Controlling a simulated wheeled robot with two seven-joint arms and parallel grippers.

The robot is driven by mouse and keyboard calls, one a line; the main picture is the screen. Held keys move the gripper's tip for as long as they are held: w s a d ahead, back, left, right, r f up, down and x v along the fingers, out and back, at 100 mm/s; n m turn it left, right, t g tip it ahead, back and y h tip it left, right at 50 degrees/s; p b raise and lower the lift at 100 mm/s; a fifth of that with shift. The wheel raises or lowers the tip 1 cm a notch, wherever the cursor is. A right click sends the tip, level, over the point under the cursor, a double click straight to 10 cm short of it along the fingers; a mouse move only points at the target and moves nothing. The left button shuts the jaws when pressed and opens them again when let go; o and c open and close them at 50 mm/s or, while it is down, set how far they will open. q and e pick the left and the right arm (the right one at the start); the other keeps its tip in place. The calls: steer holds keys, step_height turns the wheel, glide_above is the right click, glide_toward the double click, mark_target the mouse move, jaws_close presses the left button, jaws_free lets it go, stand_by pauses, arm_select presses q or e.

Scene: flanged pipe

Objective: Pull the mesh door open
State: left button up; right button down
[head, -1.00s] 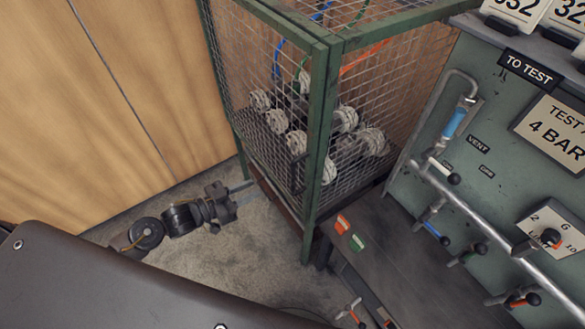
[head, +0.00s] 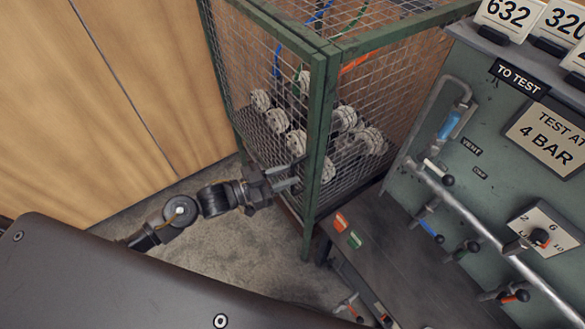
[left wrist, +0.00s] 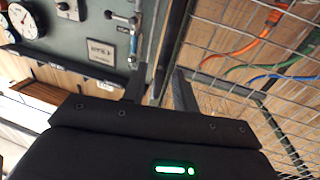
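The mesh door (head: 255,75) is the left-hand face of the green-framed cage, and it looks closed, its edge against the corner post (head: 318,150). My left gripper (head: 292,175) is at the lower part of the door, beside that post, where the dark door handle is. Its fingers cover the handle, and I cannot tell whether they are around it or only in front of it. In the left wrist view the two fingers (left wrist: 160,90) stand apart, with mesh to their right. The right gripper is out of view.
Several pale flanged pipe ends (head: 277,120) stand inside the cage. A green test panel (head: 500,150) with valves and pipes is at the right. A wooden wall (head: 120,90) is at the left. The floor (head: 230,250) before the cage is clear.

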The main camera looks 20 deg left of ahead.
arm_select(q)
steer(key=shift+x, duration=1.1)
jaws_close()
